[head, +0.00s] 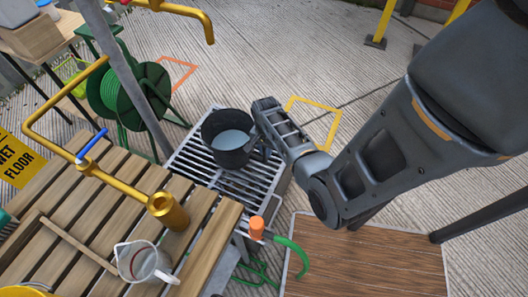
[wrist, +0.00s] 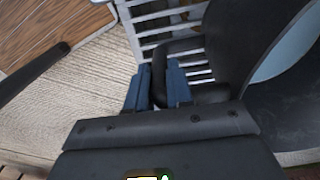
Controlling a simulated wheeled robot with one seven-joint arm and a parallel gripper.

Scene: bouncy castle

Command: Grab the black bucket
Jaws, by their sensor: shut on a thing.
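The black bucket (head: 212,131) stands upright on a grey metal slatted grate (head: 190,163) in the middle of the head view. A pale blue-grey surface shows inside it. My gripper (head: 257,145) is at the bucket's right side. In the wrist view the dark bucket wall (wrist: 235,45) fills the right side, and a black handle sticks out from it towards my two blue fingers. My gripper (wrist: 158,88) is shut on this handle. The exact contact is partly hidden.
A slatted wooden table (head: 90,215) with a brass pipe (head: 125,187) and a clear jug (head: 143,262) stands at the left front. A green hose reel (head: 122,95) is behind the grate. A brown wooden board (head: 370,260) lies right front. Open concrete is behind.

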